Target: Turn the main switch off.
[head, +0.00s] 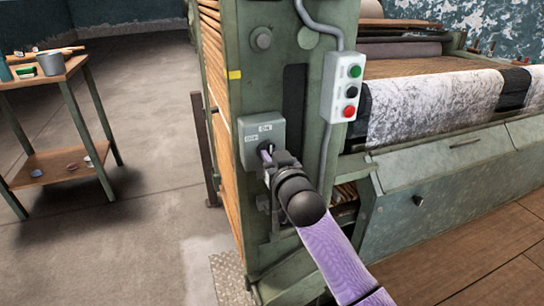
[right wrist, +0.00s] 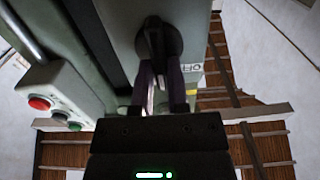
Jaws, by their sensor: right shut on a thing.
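The main switch is a grey box (head: 279,132) on the green post of the machine, with one label at its top and one at its left. In the right wrist view its face (right wrist: 197,30) carries a round dark dial with a black handle (right wrist: 155,38), and an OFF label shows at the right. The handle looks roughly upright in that view. My right gripper (head: 267,155) is at the box, its two fingers (right wrist: 163,88) closed on the handle from either side. The gripper hides the lower part of the dial. My left gripper is not in view.
A push-button box (head: 343,88) with green, black and red buttons hangs on the post to the right of the switch. The machine's rollers and patterned cloth (head: 430,105) lie further right. A small table (head: 62,72) stands at the left; the floor between is clear.

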